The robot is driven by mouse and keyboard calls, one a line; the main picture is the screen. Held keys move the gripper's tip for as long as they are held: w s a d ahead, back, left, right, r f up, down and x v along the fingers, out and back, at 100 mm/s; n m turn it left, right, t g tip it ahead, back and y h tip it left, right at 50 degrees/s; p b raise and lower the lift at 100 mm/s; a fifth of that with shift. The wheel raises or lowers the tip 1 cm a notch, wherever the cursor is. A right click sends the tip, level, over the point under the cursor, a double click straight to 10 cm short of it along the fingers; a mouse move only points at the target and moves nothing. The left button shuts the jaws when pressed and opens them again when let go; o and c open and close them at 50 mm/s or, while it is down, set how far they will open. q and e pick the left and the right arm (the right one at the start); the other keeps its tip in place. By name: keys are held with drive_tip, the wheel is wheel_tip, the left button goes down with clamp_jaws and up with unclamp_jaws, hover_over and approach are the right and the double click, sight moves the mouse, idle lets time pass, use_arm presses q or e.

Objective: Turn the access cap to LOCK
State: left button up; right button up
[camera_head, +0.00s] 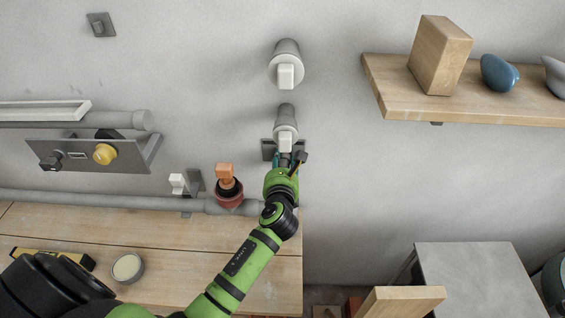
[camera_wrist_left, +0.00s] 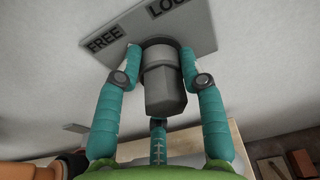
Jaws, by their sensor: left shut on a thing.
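The access cap (camera_head: 286,126) is a grey round body with a pale grip block, on the wall in front of a dark plate (camera_head: 267,147). In the left wrist view the cap (camera_wrist_left: 163,88) sits between teal fingers, its grey block facing me. The plate (camera_wrist_left: 208,40) behind it reads FREE at left and LOCK at right, the latter cut off by the frame edge. My left gripper (camera_head: 286,160) is at the cap from below, its fingers (camera_wrist_left: 160,60) shut on it. The fingers partly hide the cap's base; I cannot tell which label it points at. My right gripper is not in view.
A similar cap (camera_head: 286,72) is on the wall above. A red valve with an orange handle (camera_head: 226,177) is close left of my gripper, on a pipe. A panel with a yellow knob (camera_head: 104,154) is further left. A wooden shelf (camera_head: 470,96) is at right. Bare wall lies between.

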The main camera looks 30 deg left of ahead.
use_arm(q)
drive_tip(key=shift+r+m+p, duration=0.3)
drive_tip(key=shift+m+p, duration=0.2)
drive_tip(key=shift+p, duration=0.2)
drive_tip(key=shift+w+d+r+m+y+p, duration=0.1)
drive_tip(key=shift+m+y+p, duration=0.3)
drive_tip(key=shift+m+p, duration=0.8)
drive_tip(key=shift+p, duration=0.3)
drive_tip(key=shift+m, duration=0.3)
